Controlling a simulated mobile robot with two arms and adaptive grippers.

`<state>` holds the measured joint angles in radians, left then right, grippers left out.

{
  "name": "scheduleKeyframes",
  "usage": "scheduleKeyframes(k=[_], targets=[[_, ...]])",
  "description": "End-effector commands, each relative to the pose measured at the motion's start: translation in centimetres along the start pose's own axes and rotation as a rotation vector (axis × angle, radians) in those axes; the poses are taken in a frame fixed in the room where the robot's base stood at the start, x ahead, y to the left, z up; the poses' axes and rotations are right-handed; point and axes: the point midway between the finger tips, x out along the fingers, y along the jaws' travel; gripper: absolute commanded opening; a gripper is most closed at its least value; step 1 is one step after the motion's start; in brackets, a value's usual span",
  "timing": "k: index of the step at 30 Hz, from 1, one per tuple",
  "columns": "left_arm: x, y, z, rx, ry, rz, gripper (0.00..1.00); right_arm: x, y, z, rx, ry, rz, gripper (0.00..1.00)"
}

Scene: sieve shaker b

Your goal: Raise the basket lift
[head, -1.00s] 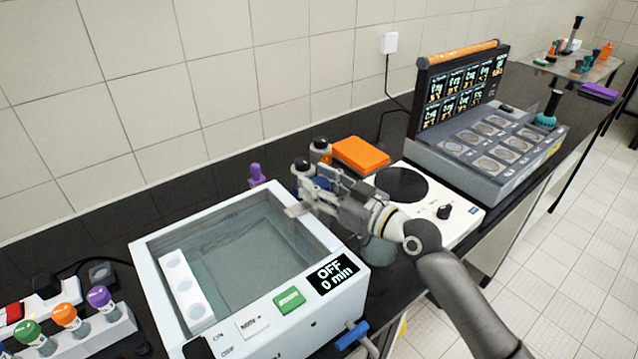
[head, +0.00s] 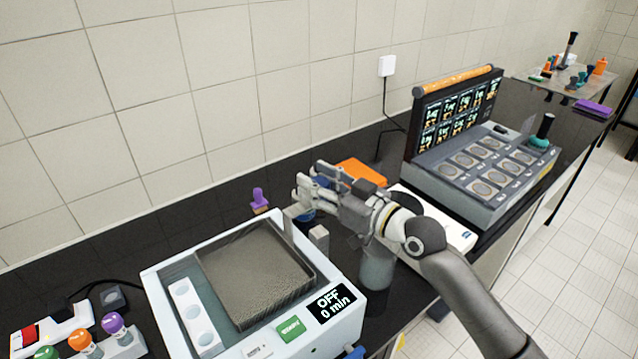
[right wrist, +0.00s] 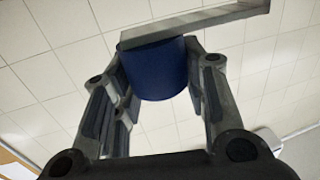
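The white water bath (head: 345,318) stands on the bench, its display reading OFF and 0 min. Its grey mesh basket (head: 255,272) sits high, near the level of the bath's rim. A flat metal arm (head: 290,222) rises at the basket's far right corner towards my right gripper (head: 306,200). In the right wrist view, a blue cylindrical grip (right wrist: 155,72) under a metal bar (right wrist: 200,22) lies between the two fingers, which appear closed against its sides. In the head view the fingers mostly hide this grip. My left gripper is not in view.
A white hotplate (head: 458,236), an orange block (head: 360,172) and a glass vessel (head: 377,268) are close to my right arm. A grey multi-position unit (head: 480,185) stands farther right. Coloured stamps in a rack (head: 125,345) are at lower left.

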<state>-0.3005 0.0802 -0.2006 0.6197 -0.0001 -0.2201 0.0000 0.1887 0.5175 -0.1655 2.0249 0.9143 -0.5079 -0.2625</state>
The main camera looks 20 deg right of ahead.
Motion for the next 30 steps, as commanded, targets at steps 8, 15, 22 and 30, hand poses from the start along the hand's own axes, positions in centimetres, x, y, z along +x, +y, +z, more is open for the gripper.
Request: scheduleKeyframes(k=[8,15,22,30], targets=[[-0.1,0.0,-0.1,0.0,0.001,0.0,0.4,0.0,0.1,-0.4,-0.003,0.008,0.002,0.62],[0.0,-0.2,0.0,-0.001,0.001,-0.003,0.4,-0.2,0.1,-0.2,-0.001,0.003,0.002,0.62],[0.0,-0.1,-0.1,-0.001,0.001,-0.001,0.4,-2.9,0.1,0.0,-0.003,-0.002,0.002,0.62],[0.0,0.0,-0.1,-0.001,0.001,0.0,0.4,-7.7,0.1,0.1,-0.003,-0.002,0.002,0.62]])
